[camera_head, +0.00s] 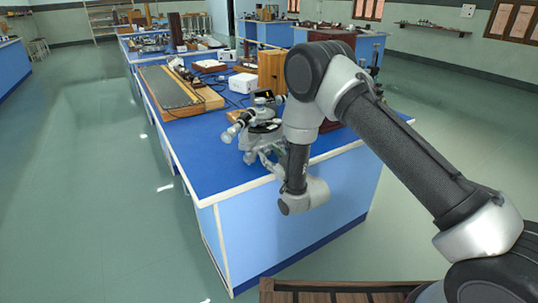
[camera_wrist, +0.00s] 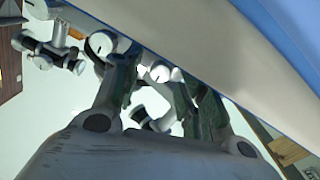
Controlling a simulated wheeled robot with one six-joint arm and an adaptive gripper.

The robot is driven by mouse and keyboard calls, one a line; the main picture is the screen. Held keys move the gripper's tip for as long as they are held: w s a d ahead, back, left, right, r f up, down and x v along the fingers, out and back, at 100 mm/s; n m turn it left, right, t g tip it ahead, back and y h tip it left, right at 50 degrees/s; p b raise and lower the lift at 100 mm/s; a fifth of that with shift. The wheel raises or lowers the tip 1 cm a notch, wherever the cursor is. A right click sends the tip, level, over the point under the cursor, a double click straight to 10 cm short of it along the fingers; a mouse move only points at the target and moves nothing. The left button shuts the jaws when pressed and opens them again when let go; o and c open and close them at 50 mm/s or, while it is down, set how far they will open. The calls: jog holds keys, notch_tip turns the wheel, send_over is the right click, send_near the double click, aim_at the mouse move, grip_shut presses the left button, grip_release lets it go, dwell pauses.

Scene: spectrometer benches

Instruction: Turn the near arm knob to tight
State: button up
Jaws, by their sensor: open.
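A grey metal spectrometer (camera_head: 262,122) stands on the blue bench near its front edge, partly hidden behind my arm. My gripper (camera_head: 266,158) is low at the spectrometer's front side in the head view. In the wrist view my gripper (camera_wrist: 158,82) is open, with a finger on each side. A small round pale-ended knob (camera_wrist: 160,73) shows between the fingers. Another round knob (camera_wrist: 100,44) shows beside the left finger. I cannot tell which is the near arm knob, nor whether a finger touches either one.
The blue bench (camera_head: 205,170) has a pale edge close to my wrist. A wooden box (camera_head: 272,70), a white box (camera_head: 243,83) and a grey-topped board (camera_head: 168,88) stand farther back. The green floor (camera_head: 80,200) to the left is clear.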

jog(key=shift+w+a, duration=0.4)
jog(key=shift+w, duration=0.2)
grip_shut()
jog(key=m, duration=0.3)
jog(key=shift+m, duration=2.1)
